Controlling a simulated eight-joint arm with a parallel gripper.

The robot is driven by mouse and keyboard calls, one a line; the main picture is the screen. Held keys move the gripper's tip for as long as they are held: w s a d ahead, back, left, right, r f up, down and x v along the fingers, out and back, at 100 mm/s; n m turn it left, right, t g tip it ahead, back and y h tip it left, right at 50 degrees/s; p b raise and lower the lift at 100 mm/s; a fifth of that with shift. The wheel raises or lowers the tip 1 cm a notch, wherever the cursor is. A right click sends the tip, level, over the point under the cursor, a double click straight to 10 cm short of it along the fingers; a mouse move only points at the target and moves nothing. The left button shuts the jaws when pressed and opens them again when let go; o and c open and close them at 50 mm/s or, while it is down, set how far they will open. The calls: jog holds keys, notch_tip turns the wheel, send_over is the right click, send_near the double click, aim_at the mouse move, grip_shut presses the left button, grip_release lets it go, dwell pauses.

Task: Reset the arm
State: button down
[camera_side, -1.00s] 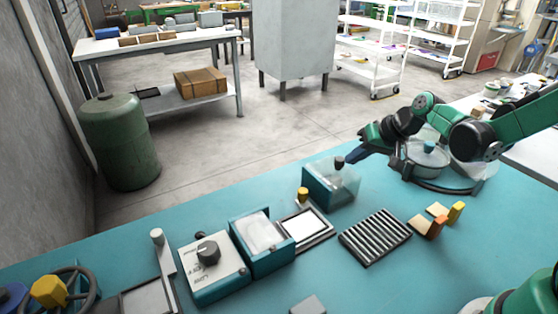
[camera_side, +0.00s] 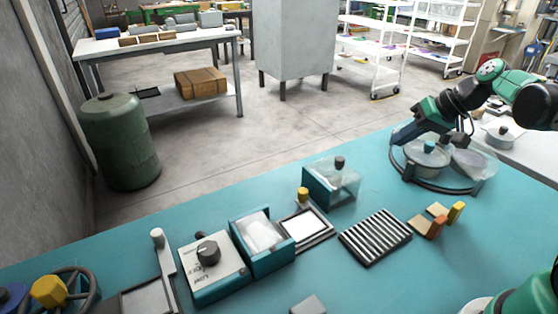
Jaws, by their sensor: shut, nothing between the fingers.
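My gripper (camera_side: 399,137) is shut and empty. It is raised at the right, beside the lidded pot (camera_side: 427,156) on a round dark stand, with its blue fingers pointing down and left. I cannot tell whether it touches the pot. A teal box with clear sides (camera_side: 331,183) and a dark knob stands to the left of my gripper, apart from it. A second teal box (camera_side: 262,246) holding something white stands farther left. No buffing brush can be clearly made out.
On the teal bench (camera_side: 215,222) stand a control box with a dark knob (camera_side: 208,252), a ribbed rack (camera_side: 375,238), a framed white plate (camera_side: 303,227) and small orange and yellow blocks (camera_side: 436,226). A handwheel (camera_side: 78,290) is at the left.

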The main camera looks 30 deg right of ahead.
jog(key=s+a+n+h, duration=0.3)
jog(key=s+a+n, duration=0.1)
jog(key=a, duration=0.7)
jog(key=shift+s+r, duration=0.2)
jog(key=shift+s, duration=0.05)
dwell(0.5)
